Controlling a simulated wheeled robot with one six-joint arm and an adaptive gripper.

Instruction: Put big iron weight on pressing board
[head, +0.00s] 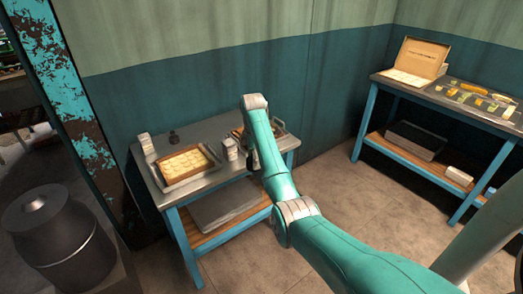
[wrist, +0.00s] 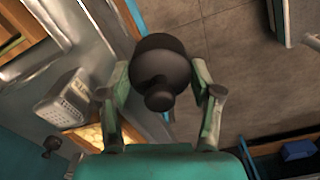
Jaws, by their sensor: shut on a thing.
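In the wrist view, my gripper (wrist: 163,80) is shut on a big dark iron weight (wrist: 163,58) with a round body and a knob. The weight is held over the gap beside the table's edge, with the floor behind it. In the head view, my arm mostly hides the gripper and weight. A tray with a brown wooden piece (head: 238,132) lies at the table's right end, partly behind my arm; it also shows in the wrist view (wrist: 14,40). I cannot tell if that piece is the pressing board.
The table (head: 205,193) also bears a metal tray (head: 170,186) of pale round pieces in a wooden frame, a small dark weight (head: 174,137), a white carton (head: 147,144) and a white container (head: 230,149). A second table (head: 438,97) stands at right. Floor between them is clear.

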